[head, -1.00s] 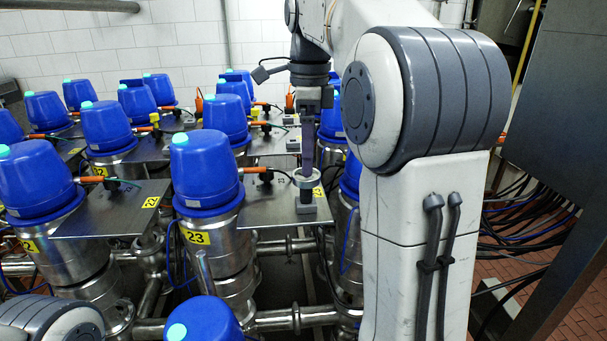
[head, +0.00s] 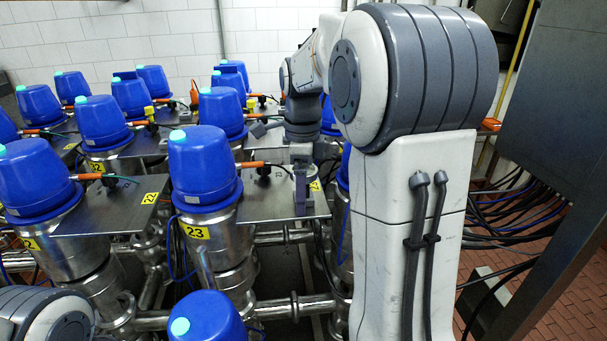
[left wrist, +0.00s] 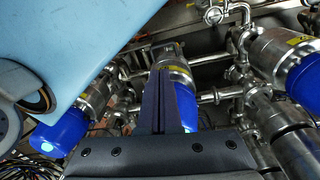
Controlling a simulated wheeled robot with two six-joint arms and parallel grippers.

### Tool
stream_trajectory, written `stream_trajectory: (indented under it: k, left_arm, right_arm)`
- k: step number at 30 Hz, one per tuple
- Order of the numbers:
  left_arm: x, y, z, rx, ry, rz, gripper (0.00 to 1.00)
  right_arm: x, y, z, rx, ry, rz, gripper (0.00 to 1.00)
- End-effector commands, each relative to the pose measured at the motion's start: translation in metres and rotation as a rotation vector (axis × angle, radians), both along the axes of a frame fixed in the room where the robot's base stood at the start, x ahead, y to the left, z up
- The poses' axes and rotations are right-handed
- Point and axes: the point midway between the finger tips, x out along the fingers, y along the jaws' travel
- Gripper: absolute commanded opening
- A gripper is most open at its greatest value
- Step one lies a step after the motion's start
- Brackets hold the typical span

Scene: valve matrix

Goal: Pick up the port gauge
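My right arm comes in from the right in the head view, with its gripper (head: 301,190) low over the steel plate (head: 262,208) beside the blue-capped valve marked 23 (head: 203,170). Its purple-grey fingers point down at the plate; whether they are apart or closed on something does not show. I cannot make out the port gauge now; the gripper may hide it. My left gripper (left wrist: 163,100) shows in the left wrist view, its dark fingers together with nothing seen between them. In the head view only a link of my left arm shows, at the lower left.
Several blue-capped valves stand in rows, with steel plates and orange-tipped cables between them. Another cap (head: 205,318) is close at the front. Pipes run below. A dark cabinet (head: 560,110) stands at right, with black cables (head: 510,225) beside it.

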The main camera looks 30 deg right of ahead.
Motion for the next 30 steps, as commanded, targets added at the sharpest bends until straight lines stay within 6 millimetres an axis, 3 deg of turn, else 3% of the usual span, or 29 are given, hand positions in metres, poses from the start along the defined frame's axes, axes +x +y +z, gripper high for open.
stream_trajectory:
  k: [5,9,12,23,30]
  left_arm:
    - [0.0,0.0,-0.001,0.0,0.0,0.0,0.0]
    - [0.0,0.0,-0.001,0.0,0.0,0.0,0.0]
    - [0.0,0.0,0.0,0.0,0.0,0.0,0.0]
    - [0.0,0.0,-0.003,0.0,0.0,0.0,0.0]
    - [0.0,0.0,-0.01,0.0,0.0,0.002,0.0]
  right_arm:
    - [0.001,0.0,0.0,0.0,0.0,0.001,1.0]
    - [0.001,0.0,0.0,0.0,0.0,0.001,0.46]
    - [0.001,0.0,0.0,0.0,0.0,0.001,0.14]
    - [0.001,0.0,0.007,-0.001,-0.003,0.001,0.13]
    - [0.002,0.0,0.041,-0.002,-0.006,0.001,0.13]
